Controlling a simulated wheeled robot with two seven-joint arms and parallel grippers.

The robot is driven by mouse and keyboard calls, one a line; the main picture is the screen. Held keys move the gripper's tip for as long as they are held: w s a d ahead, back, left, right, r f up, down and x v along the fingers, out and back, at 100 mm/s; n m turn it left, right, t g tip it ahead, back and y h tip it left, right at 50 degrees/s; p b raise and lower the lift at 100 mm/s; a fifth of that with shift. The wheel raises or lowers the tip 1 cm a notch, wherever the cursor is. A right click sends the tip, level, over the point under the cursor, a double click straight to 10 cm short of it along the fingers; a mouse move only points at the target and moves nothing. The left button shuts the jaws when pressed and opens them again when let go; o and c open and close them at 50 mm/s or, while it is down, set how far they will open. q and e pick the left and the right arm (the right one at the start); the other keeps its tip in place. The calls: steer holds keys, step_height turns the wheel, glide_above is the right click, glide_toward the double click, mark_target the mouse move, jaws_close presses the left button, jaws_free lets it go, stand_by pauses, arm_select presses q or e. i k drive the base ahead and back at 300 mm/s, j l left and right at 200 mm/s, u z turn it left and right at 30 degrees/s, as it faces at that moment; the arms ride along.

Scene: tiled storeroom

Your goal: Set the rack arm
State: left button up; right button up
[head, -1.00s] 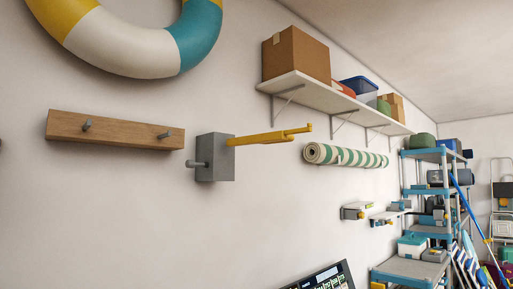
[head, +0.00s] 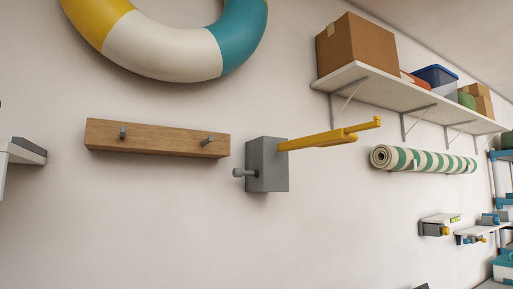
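The rack arm (head: 330,136) is a yellow bar on a grey wall block (head: 267,165). It sticks out from the block toward the right, with a small upturned tip at its free end. A grey knob or pin (head: 243,173) sticks out of the block's left side. Neither of my grippers is in view.
A wooden peg rail (head: 158,138) is left of the block, under a life ring (head: 165,48). A shelf (head: 365,88) with boxes and a rolled striped mat (head: 425,160) are at right. Small wall brackets (head: 437,226) sit lower right. A pale ledge (head: 8,155) is at the left edge.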

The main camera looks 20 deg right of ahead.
mark_target(339, 136)
steer(key=i+l+u, duration=0.2)
steer(key=l+u, duration=0.2)
steer(key=l, duration=1)
steer(key=l+u, duration=0.45)
steer(key=l, duration=0.9)
